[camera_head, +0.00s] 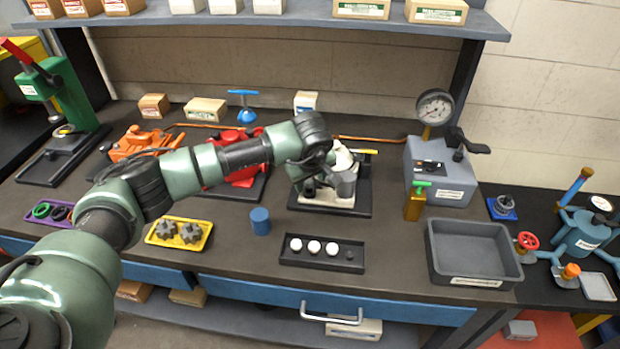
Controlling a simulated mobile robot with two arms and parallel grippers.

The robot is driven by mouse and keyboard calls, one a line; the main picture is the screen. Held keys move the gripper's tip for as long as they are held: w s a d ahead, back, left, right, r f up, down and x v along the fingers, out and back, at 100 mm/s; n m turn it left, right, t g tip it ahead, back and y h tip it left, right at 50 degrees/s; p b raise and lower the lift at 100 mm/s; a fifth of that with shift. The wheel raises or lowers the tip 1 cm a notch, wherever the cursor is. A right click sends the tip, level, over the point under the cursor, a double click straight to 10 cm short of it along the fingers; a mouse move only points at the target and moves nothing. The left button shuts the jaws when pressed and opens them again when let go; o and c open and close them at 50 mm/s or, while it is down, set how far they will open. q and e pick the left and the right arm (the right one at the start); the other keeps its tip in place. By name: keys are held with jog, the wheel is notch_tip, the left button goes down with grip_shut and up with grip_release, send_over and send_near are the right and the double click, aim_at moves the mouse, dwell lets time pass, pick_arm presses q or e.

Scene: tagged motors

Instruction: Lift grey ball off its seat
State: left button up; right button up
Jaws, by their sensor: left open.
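My left arm reaches in from the left, and its gripper (345,184) points down over a pale beige unit on a black base plate (300,203) at the middle of the bench. The gripper is open; its fingers are small and blend with the unit. I cannot make out a grey ball there; my wrist and gripper cover part of the unit. In front, a black tray (322,262) holds three white balls (314,247) in a row, with a small dark round spot (349,255) at its right end. My right gripper is not in view.
A blue cylinder (260,221) and a yellow tray with dark gears (180,233) stand left of the black tray. A grey bin (473,252) is at right, below a grey gauge box (440,172). A red unit (245,176) sits behind my forearm. A shelf hangs above.

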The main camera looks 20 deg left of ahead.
pick_arm(q)
jog(key=shift+a+f, duration=0.15)
jog(key=shift+f, duration=0.15)
grip_shut()
jog(key=shift+w+r, duration=0.1)
jog(key=shift+r, duration=0.05)
notch_tip(320, 180, up, 19)
jog(key=b, duration=0.5)
notch_tip(320, 180, up, 4)
jog(key=p, duration=0.3)
send_over(310, 184)
jog(key=shift+a, duration=0.1)
